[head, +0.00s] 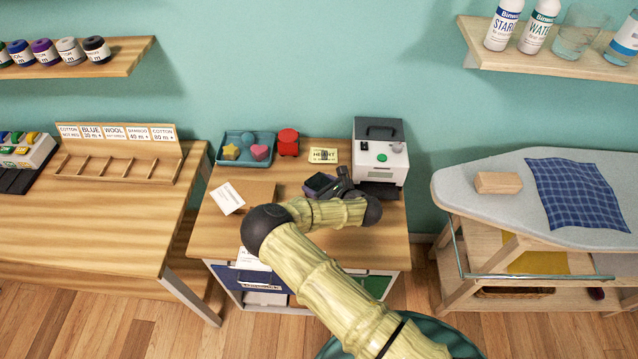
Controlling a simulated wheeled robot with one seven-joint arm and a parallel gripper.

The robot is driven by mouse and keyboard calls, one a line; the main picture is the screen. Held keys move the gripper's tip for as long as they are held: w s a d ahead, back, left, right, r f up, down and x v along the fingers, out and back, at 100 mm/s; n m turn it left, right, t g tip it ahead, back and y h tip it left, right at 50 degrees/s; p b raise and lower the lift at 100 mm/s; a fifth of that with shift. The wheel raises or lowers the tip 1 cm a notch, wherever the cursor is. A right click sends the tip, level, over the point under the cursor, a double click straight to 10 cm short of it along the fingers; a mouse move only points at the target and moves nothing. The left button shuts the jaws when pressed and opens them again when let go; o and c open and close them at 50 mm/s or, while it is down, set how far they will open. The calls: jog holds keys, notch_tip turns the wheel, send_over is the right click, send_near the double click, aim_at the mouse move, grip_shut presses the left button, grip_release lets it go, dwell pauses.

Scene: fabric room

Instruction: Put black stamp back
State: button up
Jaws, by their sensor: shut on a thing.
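My gripper (342,184) is over the middle of the wooden table (225,225), close to a dark, flat, pad-like box (319,184) with a purplish edge. It is shut on a small dark thing, taken as the black stamp, which I cannot separate clearly from the dark fingers. A blue-green tray (222,143) at the back left of this table holds a yellow star-shaped piece (231,152), a pink heart-shaped piece (260,153) and a bluish piece (248,137). A red piece (288,142) stands just right of the tray.
A white machine (379,152) stands at the table's back right. A small sign (323,155) is left of it. A white card (227,198) lies at the left. An ironing board (480,205) is to the right, and another table (80,235) is to the left.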

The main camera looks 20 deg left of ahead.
jog(key=o, duration=1)
jog(key=shift+f, duration=0.1)
jog(key=shift+s+a, duration=0.1)
jog(key=shift+r, duration=0.25)
jog(key=shift+d, duration=0.3)
jog(key=b+v, duration=0.2)
jog(key=v, duration=0.9)
jog(key=shift+s+d+r, duration=0.1)
jog(key=shift+s+d, duration=0.05)
jog(key=shift+d, duration=0.05)
